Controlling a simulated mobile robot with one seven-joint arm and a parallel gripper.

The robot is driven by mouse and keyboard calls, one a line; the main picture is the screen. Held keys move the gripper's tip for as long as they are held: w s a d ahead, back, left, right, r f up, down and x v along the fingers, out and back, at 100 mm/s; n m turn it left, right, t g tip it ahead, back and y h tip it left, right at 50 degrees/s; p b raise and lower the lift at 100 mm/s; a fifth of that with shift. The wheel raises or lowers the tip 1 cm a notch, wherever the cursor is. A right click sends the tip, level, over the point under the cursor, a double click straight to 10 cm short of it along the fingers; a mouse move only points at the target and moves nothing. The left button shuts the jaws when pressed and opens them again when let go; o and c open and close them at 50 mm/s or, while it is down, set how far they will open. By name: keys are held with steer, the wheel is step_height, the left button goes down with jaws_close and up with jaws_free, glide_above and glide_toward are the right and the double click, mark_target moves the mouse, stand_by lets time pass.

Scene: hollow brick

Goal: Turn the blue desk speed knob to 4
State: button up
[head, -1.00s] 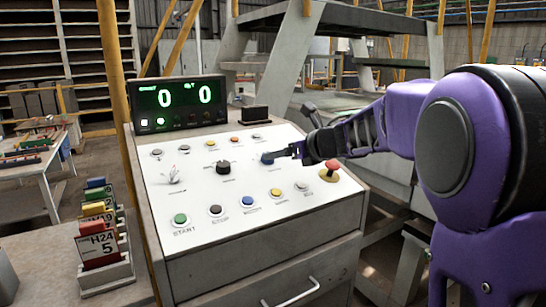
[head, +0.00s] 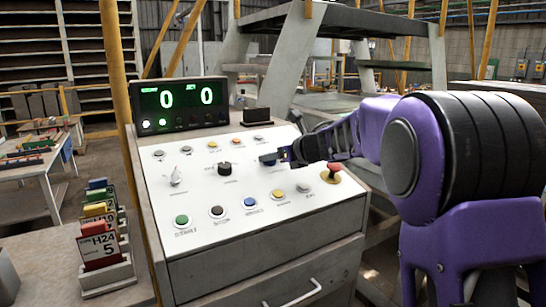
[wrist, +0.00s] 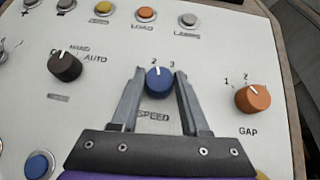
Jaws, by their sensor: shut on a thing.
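The blue speed knob (wrist: 159,84) is on the sloping white panel, above the label SPEED in the wrist view. Its white mark points up, close to the number 2; a 3 shows to the right of it, and no 4 can be made out. My gripper (wrist: 158,88) has one finger on each side of the knob and is shut on it. In the head view the blue knob (head: 267,159) shows just left of the tips of my gripper (head: 284,155).
An orange GAP knob (wrist: 252,98) is to the right and a black HAND/AUTO knob (wrist: 66,67) to the left. A red mushroom button (head: 333,168) stands close to my gripper. Lower buttons line the front. The display (head: 178,104) reads 0 and 0.

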jaws_close()
